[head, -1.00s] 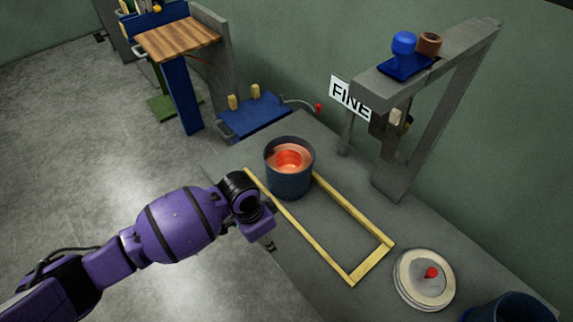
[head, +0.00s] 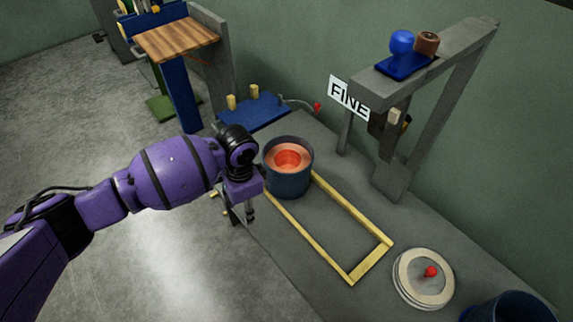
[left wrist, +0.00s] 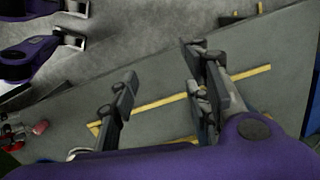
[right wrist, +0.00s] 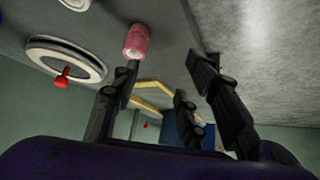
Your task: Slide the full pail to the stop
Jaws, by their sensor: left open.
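The dark blue pail (head: 288,182), with a glowing orange-red fill inside a copper-coloured rim, stands upright at the far end of the yellow rails (head: 309,242). The yellow end bar (head: 371,264), which looks like the stop, closes the near right end, well apart from the pail. My left gripper (head: 241,216) is open and empty, beside the pail's left side at the table edge, with a gap between them. In the left wrist view its spread fingers (left wrist: 160,68) hang above a yellow rail. My right gripper (right wrist: 165,70) shows only in its wrist view, fingers apart.
A round pale lid (head: 424,279) with a red knob lies right of the end bar. Another dark blue pail (head: 508,308) is at the lower right. A grey frame (head: 440,90) with a FINE sign stands behind. In the right wrist view a pink cylinder (right wrist: 138,42) appears near one finger. The track's middle is clear.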

